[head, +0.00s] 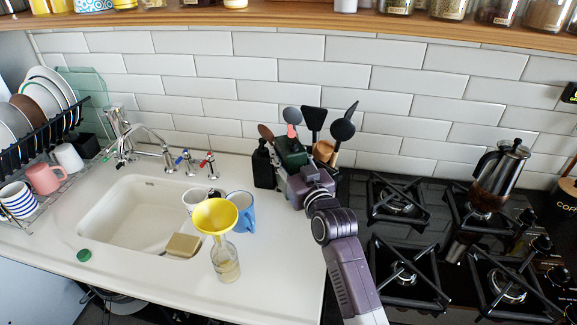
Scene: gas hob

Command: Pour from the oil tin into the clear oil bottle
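The clear oil bottle (226,264) stands upright on the white counter in front of the sink's right edge, with some pale yellow liquid low inside. A yellow funnel (214,216) sits in its neck. A dark green container (290,151), which looks like the oil tin, is at the back of the counter near the wall. My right gripper (300,178) is right at this tin, in front of it. Its fingertips are hidden, so I cannot tell whether they are shut on it. My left gripper is not in view.
A white mug (193,199) and a blue mug (242,208) stand just behind the bottle. A black bottle (263,166) and several utensils (313,120) are near the tin. The gas hob (430,225) with a coffee pot (500,170) lies right. A green cap (84,255) lies left.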

